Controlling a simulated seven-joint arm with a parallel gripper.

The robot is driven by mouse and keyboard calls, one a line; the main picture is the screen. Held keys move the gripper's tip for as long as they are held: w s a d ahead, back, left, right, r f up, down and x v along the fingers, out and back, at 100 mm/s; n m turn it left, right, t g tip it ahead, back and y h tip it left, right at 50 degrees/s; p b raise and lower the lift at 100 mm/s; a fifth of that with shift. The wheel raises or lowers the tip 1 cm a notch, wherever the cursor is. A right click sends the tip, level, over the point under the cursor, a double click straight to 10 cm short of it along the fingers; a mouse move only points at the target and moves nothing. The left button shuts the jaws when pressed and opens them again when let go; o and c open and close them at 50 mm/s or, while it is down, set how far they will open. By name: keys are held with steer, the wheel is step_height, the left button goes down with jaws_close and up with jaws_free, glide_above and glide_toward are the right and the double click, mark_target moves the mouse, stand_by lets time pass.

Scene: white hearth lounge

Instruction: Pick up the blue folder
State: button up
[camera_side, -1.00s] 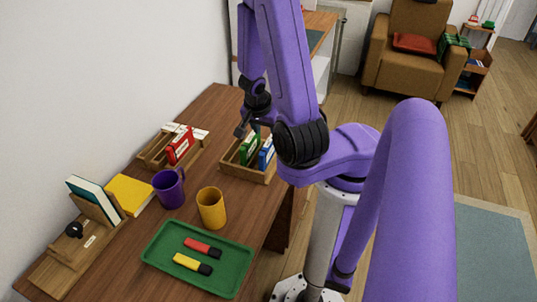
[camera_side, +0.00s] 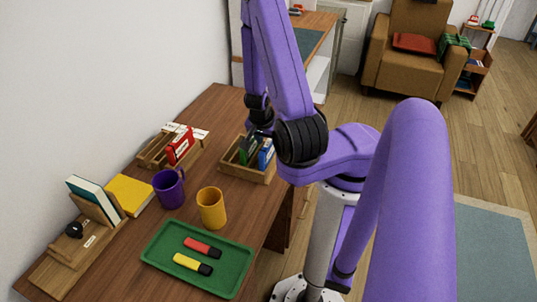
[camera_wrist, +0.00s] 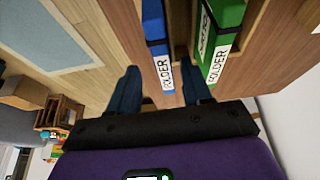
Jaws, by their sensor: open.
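The blue folder (camera_side: 266,155) stands upright in a wooden holder (camera_side: 246,174) on the desk, to the right of the green folder (camera_side: 243,156). In the wrist view the blue folder (camera_wrist: 156,40) shows a white label on its spine, and the green folder (camera_wrist: 221,42) stands to its right. My gripper (camera_side: 254,139) is low over the holder, partly in front of the folders. In the wrist view my gripper (camera_wrist: 164,88) is open, with one finger on either side of the blue folder's label end. I cannot tell whether either finger touches it.
A second wooden holder (camera_side: 152,157) with a red folder (camera_side: 180,146) stands to the left. A purple mug (camera_side: 168,188), an orange cup (camera_side: 211,208) and a green tray (camera_side: 160,258) with two markers are nearer. A wall borders the desk's left side.

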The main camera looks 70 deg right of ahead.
mark_target(268, 142)
steer(key=shift+w+x, duration=0.1)
steer(key=shift+x, duration=1.15)
steer(key=shift+w+x, duration=0.15)
steer(key=shift+x, duration=1.15)
steer(key=shift+d+f, duration=0.1)
steer(key=shift+f, duration=0.1)
steer(key=shift+c, duration=0.3)
jaws_close()
